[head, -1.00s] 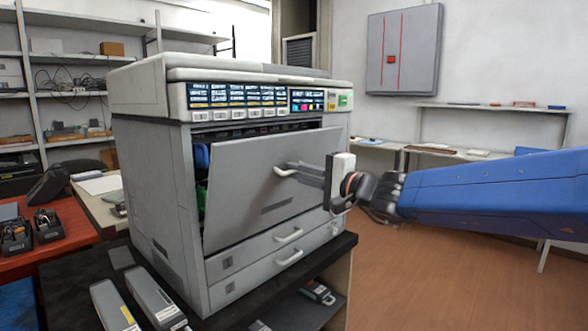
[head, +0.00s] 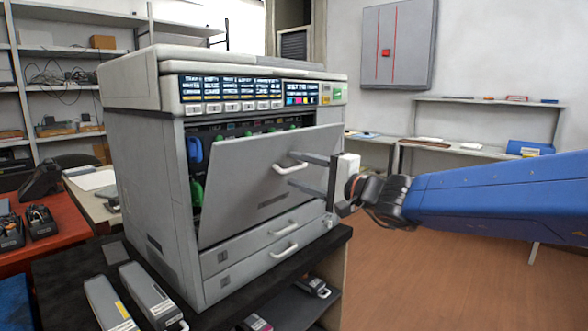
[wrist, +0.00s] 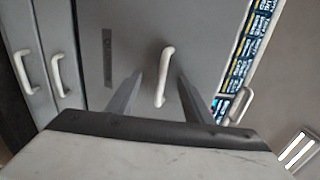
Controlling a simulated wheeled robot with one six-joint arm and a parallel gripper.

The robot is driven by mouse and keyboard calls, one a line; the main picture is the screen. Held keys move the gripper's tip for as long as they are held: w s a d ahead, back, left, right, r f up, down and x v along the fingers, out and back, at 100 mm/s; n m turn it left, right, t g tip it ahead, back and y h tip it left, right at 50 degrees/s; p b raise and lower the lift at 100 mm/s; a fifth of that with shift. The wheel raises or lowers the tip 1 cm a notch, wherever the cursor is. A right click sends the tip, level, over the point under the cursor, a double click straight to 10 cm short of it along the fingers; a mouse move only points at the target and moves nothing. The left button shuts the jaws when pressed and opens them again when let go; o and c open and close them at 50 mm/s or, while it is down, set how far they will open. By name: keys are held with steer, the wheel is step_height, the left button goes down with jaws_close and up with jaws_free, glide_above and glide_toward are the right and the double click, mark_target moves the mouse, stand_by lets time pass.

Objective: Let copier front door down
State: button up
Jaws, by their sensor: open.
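The grey copier (head: 150,180) stands on a dark-topped stand. Its front door (head: 262,190) is hinged at the bottom and leans partly open, with a gap along its top and left side. Blue and green parts show inside. The door's white handle (head: 290,168) also shows in the wrist view (wrist: 164,76). My gripper (head: 298,173) is at the handle from the right, with one finger above and one below it. In the wrist view the two fingers (wrist: 155,90) are spread on either side of the handle, apart from it.
Two drawers with white handles (head: 284,247) sit below the door. Two grey cartridges (head: 150,295) lie on the stand's black top (head: 75,270) in front. More cartridges (head: 312,286) lie on a lower shelf. The floor (head: 450,270) at right is clear.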

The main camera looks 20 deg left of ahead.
steer(key=f+v, duration=0.1)
steer(key=v, duration=0.7)
steer(key=shift+f, duration=0.4)
steer(key=s+d+f+n+h, duration=0.1)
steer(key=s+d+f+h, duration=0.4)
steer(key=d, duration=0.9)
steer(key=s+d+f+n+g+h, duration=0.1)
steer(key=s+d+f+n+h, duration=0.1)
steer(key=s+d+f+h, duration=0.4)
steer(key=s+d+f+n+g+h, duration=0.1)
steer(key=s+d+f+h, duration=0.5)
steer(key=s+d+f, duration=0.7)
steer(key=d+f, duration=0.2)
steer(key=d, duration=0.8)
steer(key=shift+s, duration=0.35)
steer(key=shift+d, duration=0.1)
